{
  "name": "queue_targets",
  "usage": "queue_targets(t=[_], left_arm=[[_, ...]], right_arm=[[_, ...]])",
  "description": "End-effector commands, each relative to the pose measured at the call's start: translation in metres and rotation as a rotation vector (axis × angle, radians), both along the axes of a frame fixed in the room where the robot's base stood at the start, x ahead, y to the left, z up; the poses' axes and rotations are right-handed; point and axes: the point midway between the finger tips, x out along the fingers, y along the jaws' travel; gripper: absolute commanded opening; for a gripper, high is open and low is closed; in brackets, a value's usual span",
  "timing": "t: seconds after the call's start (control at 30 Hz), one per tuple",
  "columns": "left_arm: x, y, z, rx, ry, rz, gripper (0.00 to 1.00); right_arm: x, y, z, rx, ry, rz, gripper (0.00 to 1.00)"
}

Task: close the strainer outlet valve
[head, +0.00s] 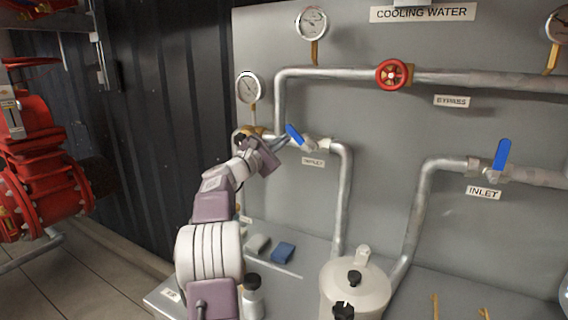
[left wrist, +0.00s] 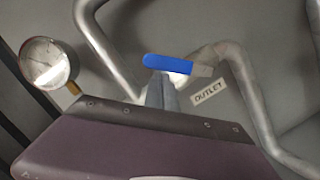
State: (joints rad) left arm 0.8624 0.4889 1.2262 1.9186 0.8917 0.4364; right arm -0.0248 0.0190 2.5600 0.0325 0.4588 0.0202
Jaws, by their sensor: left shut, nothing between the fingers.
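The outlet valve has a blue lever handle (head: 294,134) on the left pipe, above a small label (head: 313,162). In the head view the lever slants from upper left down to the valve body (head: 318,144). My left gripper (head: 284,142) is at the lever's left side. In the left wrist view the blue lever (left wrist: 168,64) lies nearly level, just beyond the fingertips of my shut left gripper (left wrist: 160,88), with nothing held between them. I cannot tell whether they touch. The label OUTLET (left wrist: 208,92) is to the right. My right gripper is not in view.
The inlet valve's blue lever (head: 502,154) stands nearly upright at the right. A red bypass handwheel (head: 393,74) is on the upper pipe. A gauge (head: 250,88) is close above my gripper. The strainer pot (head: 356,288) stands below; a blue cloth (head: 283,253) lies on the ledge.

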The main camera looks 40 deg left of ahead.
Motion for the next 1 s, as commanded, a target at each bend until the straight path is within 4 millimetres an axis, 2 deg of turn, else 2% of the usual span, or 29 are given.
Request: queue_targets(t=[0.6,1.0], left_arm=[[0.005,-0.025,0.035,0.551,0.110,-0.001,0.00],[0.008,-0.038,0.043,0.765,0.154,0.000,0.00]], right_arm=[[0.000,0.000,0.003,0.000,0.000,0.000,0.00],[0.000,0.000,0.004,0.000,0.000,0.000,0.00]])
